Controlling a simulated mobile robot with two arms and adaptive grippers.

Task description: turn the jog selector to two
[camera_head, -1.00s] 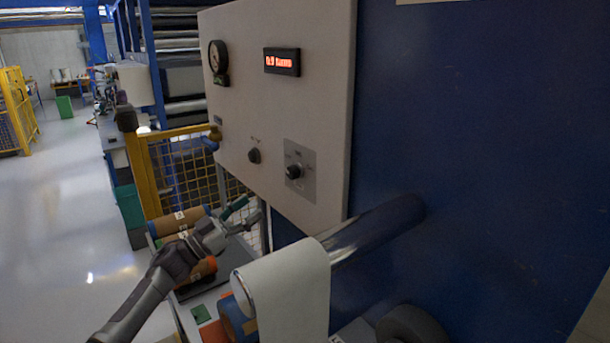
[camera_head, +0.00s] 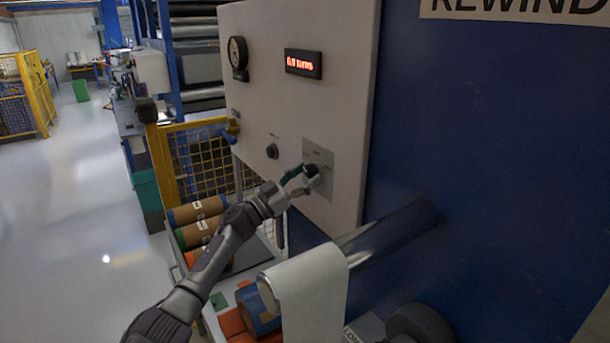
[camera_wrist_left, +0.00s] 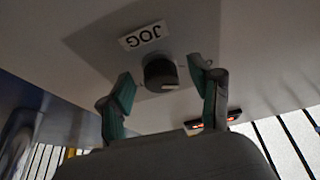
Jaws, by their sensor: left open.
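The jog selector (camera_head: 311,170) is a dark round knob on a grey square plate (camera_head: 327,158) on the pale control panel (camera_head: 290,110). In the left wrist view the knob (camera_wrist_left: 160,73) shows between the fingers, near a white "JOG" label (camera_wrist_left: 143,35). A pale mark on the knob points to the lower right there. My left gripper (camera_head: 303,180) is at the knob in the head view. It also shows in the left wrist view (camera_wrist_left: 163,88), open, with green-padded fingers on either side of the knob and gaps to it. My right gripper is not in view.
A smaller black knob (camera_head: 272,151), a gauge (camera_head: 238,55) and a red-lit display (camera_head: 303,64) are on the same panel. A metal roller (camera_head: 390,235) with white film (camera_head: 312,290) sticks out below. Brown rolls (camera_head: 198,210) lie at lower left.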

